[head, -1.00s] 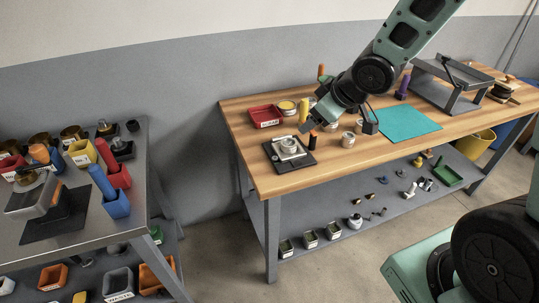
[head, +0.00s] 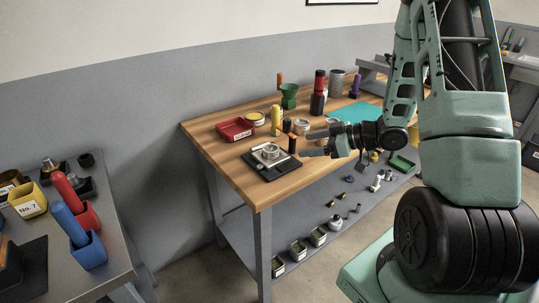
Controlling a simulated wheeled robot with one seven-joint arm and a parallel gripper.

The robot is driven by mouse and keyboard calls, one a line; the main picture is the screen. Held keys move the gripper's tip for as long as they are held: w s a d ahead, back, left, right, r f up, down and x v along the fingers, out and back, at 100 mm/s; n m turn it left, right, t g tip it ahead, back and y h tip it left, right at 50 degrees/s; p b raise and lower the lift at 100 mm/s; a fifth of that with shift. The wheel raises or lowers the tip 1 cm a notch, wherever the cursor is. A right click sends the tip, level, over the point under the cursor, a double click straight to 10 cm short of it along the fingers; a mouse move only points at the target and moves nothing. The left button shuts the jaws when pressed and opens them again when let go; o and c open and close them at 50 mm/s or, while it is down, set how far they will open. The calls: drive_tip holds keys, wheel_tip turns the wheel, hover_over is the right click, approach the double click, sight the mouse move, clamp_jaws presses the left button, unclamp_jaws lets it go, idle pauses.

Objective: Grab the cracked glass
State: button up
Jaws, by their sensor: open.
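My gripper (head: 316,143) is open and empty, its two fingers pointing left over the front part of the wooden bench. A small round silvery or glassy vessel (head: 270,150) stands on a black scale (head: 279,165) to the left of the fingertips, apart from them. Another small pale jar (head: 302,126) stands just behind the fingers. No crack can be made out at this size, so I cannot tell which piece is the cracked glass. My arm hides part of the bench on the right.
A black, orange-topped bottle (head: 292,143) stands close left of the fingertips. A teal mat (head: 352,112) lies right. The bench's front left corner is clear.

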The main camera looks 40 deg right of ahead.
sight(276, 149)
drive_tip(key=x, duration=1.1)
drive_tip(key=shift+w+a+f, duration=0.15)
drive_tip(key=shift+w, duration=0.1)
drive_tip(key=c, duration=1.1)
